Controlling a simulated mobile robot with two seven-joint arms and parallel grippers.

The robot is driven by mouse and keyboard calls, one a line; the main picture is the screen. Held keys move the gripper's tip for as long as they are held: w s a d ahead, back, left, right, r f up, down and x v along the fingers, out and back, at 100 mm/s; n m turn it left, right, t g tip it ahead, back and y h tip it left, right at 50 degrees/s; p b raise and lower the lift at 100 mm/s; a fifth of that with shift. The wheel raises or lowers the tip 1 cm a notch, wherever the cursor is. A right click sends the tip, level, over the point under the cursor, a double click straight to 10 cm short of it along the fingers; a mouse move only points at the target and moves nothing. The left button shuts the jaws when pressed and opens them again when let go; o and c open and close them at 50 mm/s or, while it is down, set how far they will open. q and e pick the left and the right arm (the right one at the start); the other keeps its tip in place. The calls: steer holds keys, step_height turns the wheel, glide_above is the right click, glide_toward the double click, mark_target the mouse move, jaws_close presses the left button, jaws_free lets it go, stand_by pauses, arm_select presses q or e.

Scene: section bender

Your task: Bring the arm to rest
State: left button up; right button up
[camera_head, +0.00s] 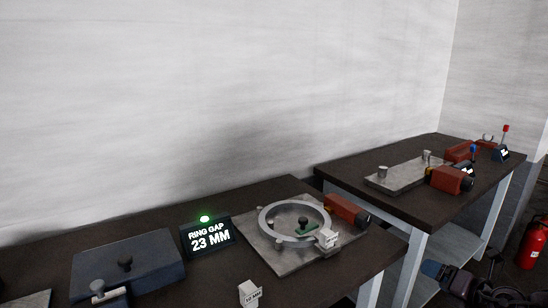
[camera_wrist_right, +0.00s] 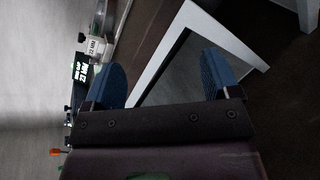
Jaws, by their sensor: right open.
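My right gripper (camera_head: 447,277) is at the bottom right of the head view, low in front of the benches and apart from them. In the right wrist view its two blue finger pads stand wide apart, and the gap between them (camera_wrist_right: 163,82) holds nothing. Past the pads that view shows a white bench frame (camera_wrist_right: 168,52) and dark floor. My left arm and gripper are not in view.
On the near bench, a metal ring (camera_head: 266,232) lies on a plate beside a lit display (camera_head: 208,236) reading "RING GAP 23 MM". A blue-grey block (camera_head: 128,262) and small labelled block (camera_head: 249,293) stand left. A second bench (camera_head: 400,206) and fire extinguisher (camera_head: 532,243) are right.

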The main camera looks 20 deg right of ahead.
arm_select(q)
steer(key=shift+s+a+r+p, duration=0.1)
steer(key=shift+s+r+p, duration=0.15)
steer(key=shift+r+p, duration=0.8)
arm_select(e)
steer(key=s+a+f+m+g, duration=0.1)
steer(key=s+a+f+m, duration=0.4)
steer(key=a+m, duration=0.4)
steer(key=s+a+f+m+g, duration=0.1)
steer(key=s+a+f+m, duration=0.5)
steer(key=s+a+m, duration=0.2)
steer(key=s+a+f+m+g+h, duration=0.1)
steer(key=s+a+f+m, duration=0.4)
steer(key=a+m, duration=0.4)
steer(key=shift+s+a+f+m, duration=0.2)
steer(key=shift+s+a+m, duration=0.15)
steer(key=shift+s, duration=0.5)
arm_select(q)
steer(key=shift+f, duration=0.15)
